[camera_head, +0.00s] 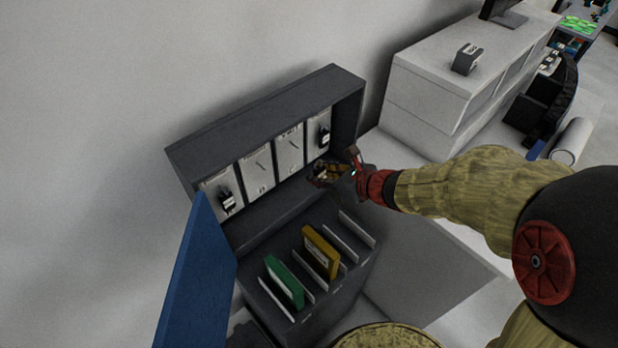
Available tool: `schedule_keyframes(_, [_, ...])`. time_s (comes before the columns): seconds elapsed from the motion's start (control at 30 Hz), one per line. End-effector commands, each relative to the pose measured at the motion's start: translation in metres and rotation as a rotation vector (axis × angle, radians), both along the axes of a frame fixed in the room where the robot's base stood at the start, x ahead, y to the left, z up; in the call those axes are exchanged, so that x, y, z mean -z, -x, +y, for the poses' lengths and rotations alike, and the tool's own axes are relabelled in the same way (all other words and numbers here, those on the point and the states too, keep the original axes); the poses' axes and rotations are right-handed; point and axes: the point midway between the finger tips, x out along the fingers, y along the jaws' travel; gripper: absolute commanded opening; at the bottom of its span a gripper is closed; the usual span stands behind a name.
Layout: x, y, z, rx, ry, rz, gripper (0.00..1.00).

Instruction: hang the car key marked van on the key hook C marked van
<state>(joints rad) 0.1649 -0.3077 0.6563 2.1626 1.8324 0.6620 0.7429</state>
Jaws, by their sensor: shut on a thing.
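An open dark grey key cabinet (262,112) stands against the wall with a row of white hook panels. The leftmost panel has a black key (227,202) hanging on it, and the rightmost panel has another black key (324,136). The two middle panels (257,172) and (289,154) show bare hooks. The panel markings are too small to read, so I cannot tell which is hook C. My gripper (322,178) is in front of the cabinet's lower right, below the rightmost panels. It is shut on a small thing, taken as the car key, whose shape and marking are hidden.
A blue door panel (197,268) stands open at the left. Below the cabinet, a rack with white dividers (357,229) holds a green folder (285,282) and a yellow folder (321,251). A white cabinet (425,95) stands to the right.

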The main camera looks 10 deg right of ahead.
Motion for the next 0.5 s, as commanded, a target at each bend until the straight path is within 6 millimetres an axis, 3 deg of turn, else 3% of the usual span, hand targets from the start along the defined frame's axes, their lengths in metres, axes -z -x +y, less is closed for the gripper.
schedule_keyframes(0.13, [0.0046, -0.0018, -0.0086, 0.031, 0.01, 0.012, 0.03])
schedule_keyframes(0.5, [0.0055, -0.0109, -0.0016, 0.028, 0.017, 0.022, 0.03])
